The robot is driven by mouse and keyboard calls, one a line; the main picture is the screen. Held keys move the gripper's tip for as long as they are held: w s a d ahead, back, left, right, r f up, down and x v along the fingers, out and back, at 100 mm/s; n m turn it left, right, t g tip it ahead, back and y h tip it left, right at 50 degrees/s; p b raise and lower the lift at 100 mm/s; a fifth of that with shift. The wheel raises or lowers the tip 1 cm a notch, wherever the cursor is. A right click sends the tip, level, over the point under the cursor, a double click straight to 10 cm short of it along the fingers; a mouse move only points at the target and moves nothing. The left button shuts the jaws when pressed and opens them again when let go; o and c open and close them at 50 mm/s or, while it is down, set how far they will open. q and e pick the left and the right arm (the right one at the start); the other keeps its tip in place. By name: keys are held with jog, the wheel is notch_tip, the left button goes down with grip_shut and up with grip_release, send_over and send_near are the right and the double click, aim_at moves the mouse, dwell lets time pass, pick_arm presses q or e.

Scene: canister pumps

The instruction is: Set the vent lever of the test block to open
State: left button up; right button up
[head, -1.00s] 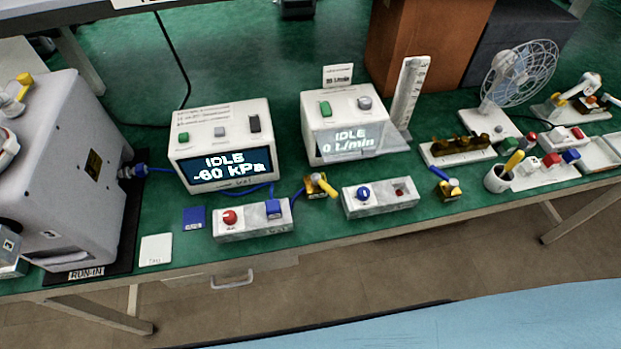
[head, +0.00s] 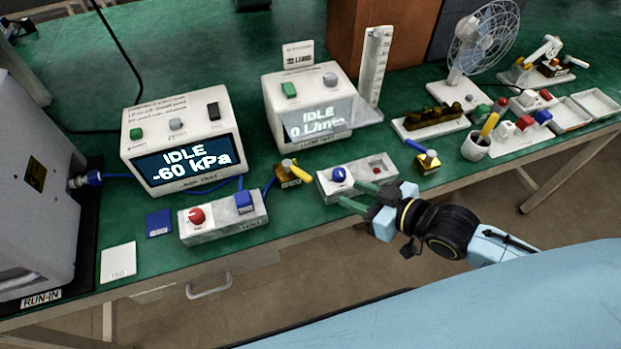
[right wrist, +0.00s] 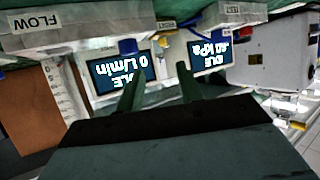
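The pale test block (head: 224,221) sits near the table's front edge, with a red knob (head: 197,216) on its left and a blue plug (head: 243,203) on its right. A brass valve with a yellow lever (head: 298,173) stands just right of this block, with a blue line running toward it. I cannot read which setting the lever or knob is at. My right gripper (head: 347,193) is open and empty at the front edge of the neighbouring flow block (head: 325,188), right of the test block. Its two green fingers show apart in the right wrist view (right wrist: 157,88). My left gripper is not in view.
The flow block carries a blue knob (head: 339,174). Two display boxes stand behind, reading -60 kPa (head: 135,150) and 0 L/min (head: 272,115). A brass valve with a blue lever (head: 427,161) and a pen cup (head: 475,147) stand to the right. A large grey machine (head: 50,190) stands left.

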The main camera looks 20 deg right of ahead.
jog(key=b, duration=0.2)
send_near(303, 174)
jog(key=x, duration=0.7)
jog(key=shift+w+a+f, duration=0.1)
jog(key=shift+w+f, duration=0.05)
jog(key=shift+w, duration=0.1)
grip_shut()
